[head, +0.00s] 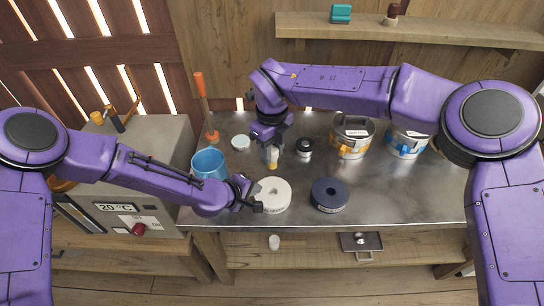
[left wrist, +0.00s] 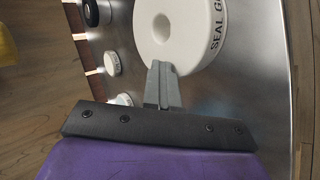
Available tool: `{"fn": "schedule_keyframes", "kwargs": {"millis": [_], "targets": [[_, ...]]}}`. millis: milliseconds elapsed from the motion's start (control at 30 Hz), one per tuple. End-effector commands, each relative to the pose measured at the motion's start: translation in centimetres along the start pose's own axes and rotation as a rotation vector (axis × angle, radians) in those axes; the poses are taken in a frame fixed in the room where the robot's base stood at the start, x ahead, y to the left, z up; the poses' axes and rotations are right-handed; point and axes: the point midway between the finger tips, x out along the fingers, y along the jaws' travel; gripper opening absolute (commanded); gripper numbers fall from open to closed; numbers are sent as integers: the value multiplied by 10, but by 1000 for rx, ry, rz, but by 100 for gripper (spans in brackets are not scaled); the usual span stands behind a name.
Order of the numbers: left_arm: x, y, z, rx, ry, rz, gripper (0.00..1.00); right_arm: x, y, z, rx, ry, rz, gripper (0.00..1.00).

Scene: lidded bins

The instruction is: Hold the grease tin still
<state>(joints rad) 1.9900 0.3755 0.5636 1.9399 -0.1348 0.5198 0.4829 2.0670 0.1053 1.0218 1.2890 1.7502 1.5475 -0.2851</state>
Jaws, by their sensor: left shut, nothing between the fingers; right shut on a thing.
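A dark blue disc (head: 330,194) stands right of the tin. A blue cup (head: 208,164) is at the left. A black-topped jar (head: 305,147), a white lid (head: 240,142) and two lidded bins (head: 352,140) (head: 405,145) stand behind. The bench's right front is clear.

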Motion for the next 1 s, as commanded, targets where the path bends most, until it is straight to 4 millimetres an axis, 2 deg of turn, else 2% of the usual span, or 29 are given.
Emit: {"fn": "schedule_keyframes", "kwargs": {"millis": [33,200,500,1000], "targets": [[1,-6,1,-1,-4,-12,0,-5,0,0,0,-2,-1,8],[1,-6,1,-1,-4,-12,0,-14,0,0,0,-1,0,8],[0,-6,1,-1,-4,-12,0,-16,0,0,0,-1,0,8],[-23,25,0,0,-1,-4,0,-46,0,0,0,-1,0,8]]}}
